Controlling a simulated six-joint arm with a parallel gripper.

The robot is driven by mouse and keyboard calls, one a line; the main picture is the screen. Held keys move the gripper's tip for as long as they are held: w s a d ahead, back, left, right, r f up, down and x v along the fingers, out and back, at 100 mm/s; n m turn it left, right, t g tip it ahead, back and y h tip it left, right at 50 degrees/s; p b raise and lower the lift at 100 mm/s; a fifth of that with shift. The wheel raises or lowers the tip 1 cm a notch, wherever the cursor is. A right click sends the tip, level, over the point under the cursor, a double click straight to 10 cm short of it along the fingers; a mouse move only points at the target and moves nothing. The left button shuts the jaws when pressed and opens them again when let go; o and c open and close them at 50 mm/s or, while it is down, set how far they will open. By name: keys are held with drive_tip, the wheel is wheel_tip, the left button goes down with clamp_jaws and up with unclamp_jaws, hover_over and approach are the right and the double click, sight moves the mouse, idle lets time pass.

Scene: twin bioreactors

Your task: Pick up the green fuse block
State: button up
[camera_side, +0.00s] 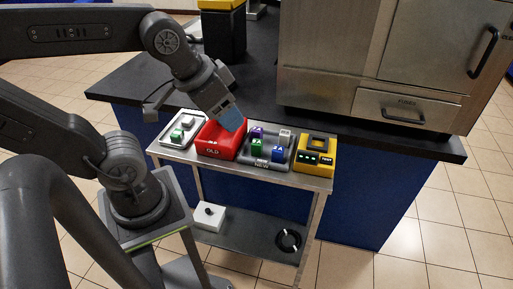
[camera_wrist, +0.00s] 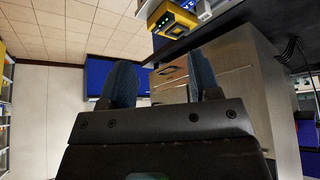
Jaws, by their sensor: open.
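Another green block (camera_side: 256,146) sits in the grey tray marked NEW (camera_side: 270,165), beside purple, blue and pale blocks. My gripper (camera_side: 232,118) is above the red bin marked OLD (camera_side: 210,148), between the two trays. In the wrist view my gripper (camera_wrist: 162,82) has its two blue fingers apart with nothing between them. No green block can be made out in the wrist view.
A yellow tester (camera_side: 317,152) stands at the right end of the cart and also shows in the wrist view (camera_wrist: 172,18). A large steel cabinet (camera_side: 330,60) rises behind. The lower shelf holds a white box (camera_side: 209,217) and a black coil (camera_side: 288,240).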

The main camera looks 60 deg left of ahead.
drive_tip(key=shift+c, duration=0.4)
drive_tip(key=shift+c, duration=0.8)
drive_tip(key=n+g+y, duration=0.3)
drive_tip(key=n, duration=0.7)
approach(257, 142)
drive_tip(key=x, duration=0.5)
drive_tip(key=shift+a, duration=0.1)
drive_tip(key=shift+x, duration=2.75)
drive_tip(key=shift+c, duration=0.3)
